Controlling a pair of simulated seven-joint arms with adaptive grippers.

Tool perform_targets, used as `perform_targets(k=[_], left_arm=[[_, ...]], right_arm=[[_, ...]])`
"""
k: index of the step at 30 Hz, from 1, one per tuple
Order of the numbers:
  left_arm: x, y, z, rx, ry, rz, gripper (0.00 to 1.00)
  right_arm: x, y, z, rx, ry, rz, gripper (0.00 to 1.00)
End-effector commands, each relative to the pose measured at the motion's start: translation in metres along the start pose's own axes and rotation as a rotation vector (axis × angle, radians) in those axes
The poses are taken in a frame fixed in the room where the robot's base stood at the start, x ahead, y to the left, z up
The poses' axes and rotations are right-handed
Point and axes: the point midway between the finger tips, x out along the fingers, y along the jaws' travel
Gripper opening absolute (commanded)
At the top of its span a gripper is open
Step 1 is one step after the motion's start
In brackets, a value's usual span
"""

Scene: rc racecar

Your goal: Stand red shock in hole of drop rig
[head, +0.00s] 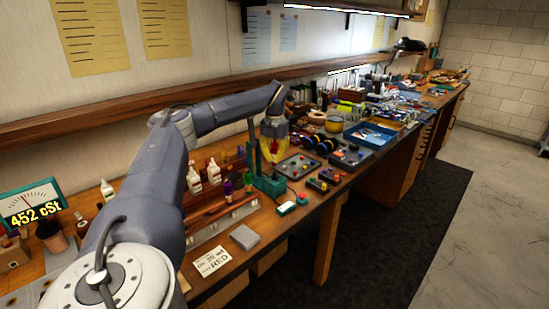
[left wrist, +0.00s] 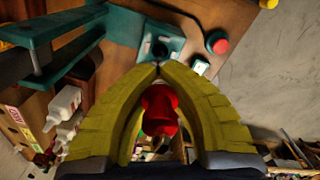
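My left gripper (head: 274,150) has yellow-green fingers and is above the teal drop rig (head: 271,184), beside its upright post. In the left wrist view, the fingertips of this gripper (left wrist: 159,70) come together, with the red shock (left wrist: 160,110) between the fingers. The fingers hide part of the shock, and its lower end is hard to make out. The drop rig's base (left wrist: 178,40) shows just beyond the fingertips, with a dark round hole in it. The shock appears above the base and apart from the hole. My right gripper is not in view.
A small box with a red button (head: 303,198) stands beside the rig. White bottles (head: 194,178), purple and green bottles (head: 228,188) and a metal rail (head: 222,222) are to the left. A grey block (head: 244,237) and a paper card (head: 212,262) lie near the front edge.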

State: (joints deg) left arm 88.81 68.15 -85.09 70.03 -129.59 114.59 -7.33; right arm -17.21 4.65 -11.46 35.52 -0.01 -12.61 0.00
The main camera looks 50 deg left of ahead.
Motion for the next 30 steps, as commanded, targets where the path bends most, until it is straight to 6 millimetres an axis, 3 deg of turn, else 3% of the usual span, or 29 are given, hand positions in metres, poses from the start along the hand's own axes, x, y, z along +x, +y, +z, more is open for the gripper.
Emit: perform_targets(k=[30], left_arm=[[0.026, 0.000, 0.000, 0.000, 0.000, 0.000, 0.00]], right_arm=[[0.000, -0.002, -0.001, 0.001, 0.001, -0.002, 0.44]])
